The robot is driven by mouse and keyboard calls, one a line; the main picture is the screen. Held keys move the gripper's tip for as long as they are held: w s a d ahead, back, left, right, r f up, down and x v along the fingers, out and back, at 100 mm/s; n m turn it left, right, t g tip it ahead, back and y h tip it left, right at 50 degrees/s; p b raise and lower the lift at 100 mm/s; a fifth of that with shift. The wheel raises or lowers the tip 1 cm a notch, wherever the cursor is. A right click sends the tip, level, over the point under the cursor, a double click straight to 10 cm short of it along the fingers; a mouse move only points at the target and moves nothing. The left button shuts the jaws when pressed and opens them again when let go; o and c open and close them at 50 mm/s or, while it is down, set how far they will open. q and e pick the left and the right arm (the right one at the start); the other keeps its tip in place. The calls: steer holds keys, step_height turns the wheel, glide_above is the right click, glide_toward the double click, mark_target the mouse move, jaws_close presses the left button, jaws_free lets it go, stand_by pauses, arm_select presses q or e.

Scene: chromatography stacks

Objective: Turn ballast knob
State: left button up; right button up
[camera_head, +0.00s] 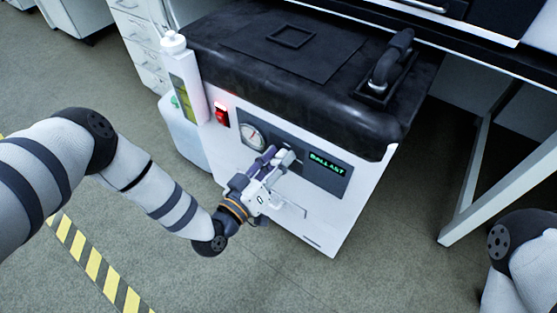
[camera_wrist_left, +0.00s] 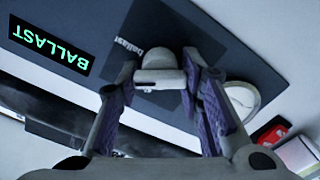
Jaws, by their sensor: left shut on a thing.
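The pump's dark control panel (camera_head: 318,172) is on the front of a white and black unit, with a green lit BALLAST label (camera_head: 328,163); the label also shows in the wrist view (camera_wrist_left: 50,47). My left gripper (camera_head: 277,163) is at the panel, just left of the label. In the wrist view the pale ballast knob (camera_wrist_left: 160,78) sits between the two purple-padded fingers of my left gripper (camera_wrist_left: 160,68), which is shut on it. The knob is hidden behind the gripper in the head view. My right gripper is out of view.
A round gauge (camera_head: 252,135) is left of the gripper, with a red switch (camera_head: 221,114) beyond it. A bottle-like column (camera_head: 185,80) stands at the unit's left edge. A black handle (camera_head: 393,58) rises from the top. A white table leg (camera_head: 470,190) is at right.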

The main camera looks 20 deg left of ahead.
arm_select(q)
steer(key=n+b, duration=0.1)
steer(key=n, duration=0.4)
steer(key=shift+a+f+n+b, duration=0.1)
steer(key=shift+f+n+b, duration=0.1)
steer(key=shift+n+b, duration=0.15)
steer(key=n+b, duration=0.2)
steer(key=n, duration=0.3)
steer(key=shift+n, duration=0.35)
steer(key=o, duration=1.2)
steer(key=v, duration=1.2)
